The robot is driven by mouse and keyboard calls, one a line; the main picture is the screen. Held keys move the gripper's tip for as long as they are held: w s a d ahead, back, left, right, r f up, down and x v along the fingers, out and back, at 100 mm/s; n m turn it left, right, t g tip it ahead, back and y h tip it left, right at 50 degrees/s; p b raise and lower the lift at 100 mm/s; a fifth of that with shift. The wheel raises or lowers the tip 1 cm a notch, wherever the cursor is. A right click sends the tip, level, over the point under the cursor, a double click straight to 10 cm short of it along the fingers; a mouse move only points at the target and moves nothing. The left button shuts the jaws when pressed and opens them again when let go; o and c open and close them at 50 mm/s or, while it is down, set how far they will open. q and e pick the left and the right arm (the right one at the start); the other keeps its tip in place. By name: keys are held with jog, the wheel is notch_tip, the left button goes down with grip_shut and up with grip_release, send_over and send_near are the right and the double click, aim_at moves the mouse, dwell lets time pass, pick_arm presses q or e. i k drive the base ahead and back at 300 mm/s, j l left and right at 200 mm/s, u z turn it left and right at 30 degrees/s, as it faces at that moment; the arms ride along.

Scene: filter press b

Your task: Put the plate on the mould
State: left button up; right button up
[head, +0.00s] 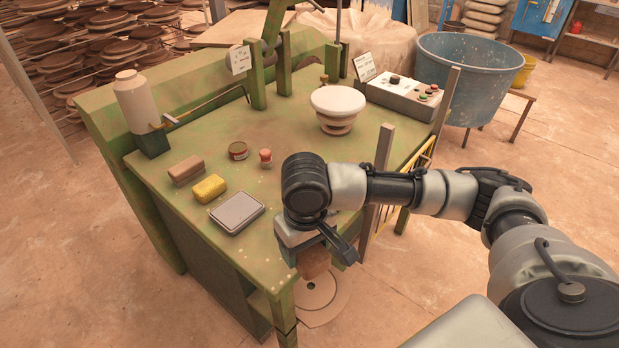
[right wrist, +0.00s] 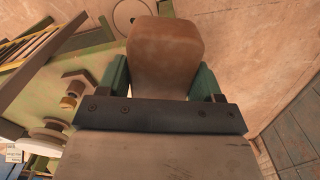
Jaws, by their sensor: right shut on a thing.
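My right gripper (head: 312,250) is shut on a brown, round-edged piece (head: 313,263), held beyond the near right edge of the green table. In the right wrist view the brown piece (right wrist: 165,52) sits between the two green fingers (right wrist: 165,82). I cannot tell for sure whether this piece is the plate. A white round-topped form (head: 337,101) on a stepped pale base, which looks like the mould, stands upright on the table towards the back. It is well away from the gripper. My left gripper is not in view.
Green posts stand behind. A pale disc (head: 328,303) lies low beneath the gripper. A blue tub (head: 468,75) stands behind.

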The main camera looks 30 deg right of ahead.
aim_at(338, 98)
jog(key=l+u, duration=0.1)
jog(key=l, duration=0.7)
jog(key=k+l+u, duration=0.1)
jog(key=l, duration=0.65)
jog(key=i+l, duration=0.15)
jog(key=i+l+u, duration=0.15)
jog(key=l, duration=0.5)
jog(key=i+u, duration=0.15)
jog(key=i, duration=0.5)
